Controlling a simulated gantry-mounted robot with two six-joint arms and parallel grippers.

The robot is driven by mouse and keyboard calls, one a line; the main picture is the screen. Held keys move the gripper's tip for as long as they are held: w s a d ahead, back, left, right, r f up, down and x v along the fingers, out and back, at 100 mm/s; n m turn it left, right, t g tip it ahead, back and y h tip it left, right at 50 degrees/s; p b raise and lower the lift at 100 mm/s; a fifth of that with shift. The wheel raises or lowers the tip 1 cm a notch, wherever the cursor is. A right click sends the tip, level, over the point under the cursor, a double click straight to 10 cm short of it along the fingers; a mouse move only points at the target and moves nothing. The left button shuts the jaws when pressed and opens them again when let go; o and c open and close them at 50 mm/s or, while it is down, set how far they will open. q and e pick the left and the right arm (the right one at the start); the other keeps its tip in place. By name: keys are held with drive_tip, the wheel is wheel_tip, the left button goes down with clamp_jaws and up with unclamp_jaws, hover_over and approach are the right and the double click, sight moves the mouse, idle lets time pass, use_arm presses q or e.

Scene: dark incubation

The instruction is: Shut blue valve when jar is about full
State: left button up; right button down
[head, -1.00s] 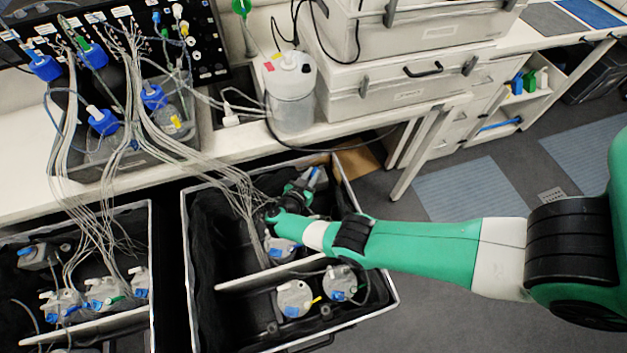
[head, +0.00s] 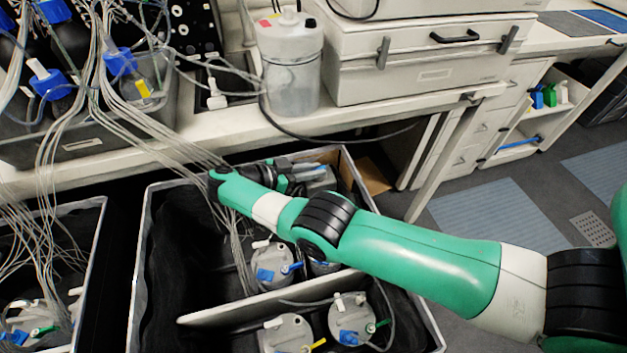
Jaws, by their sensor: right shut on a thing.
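My right gripper (head: 303,170) is at the far right corner of the middle crate (head: 138,265), shut on a small blue part that looks like the blue valve (head: 316,165). A grey jar lid (head: 322,181) shows just beyond the fingers; the jar's body and fill level are hidden by the crate and my arm. Nearer, a jar (head: 270,256) with a blue label and its own blue valve (head: 291,268) stands beside my forearm. Two more jars stand in front of the divider, one with a yellow valve (head: 314,345) and one with a green valve (head: 377,326). My left gripper is out of view.
A white divider (head: 240,309) crosses the crate. Bundles of thin tubes (head: 150,130) hang from the bench into the crates. A translucent canister (head: 291,65) stands on the bench edge. The crate's left part is free.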

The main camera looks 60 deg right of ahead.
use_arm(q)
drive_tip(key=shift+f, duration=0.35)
use_arm(e)
drive_tip(key=c, duration=0.9)
unclamp_jaws()
drive_tip(key=shift+o, duration=0.2)
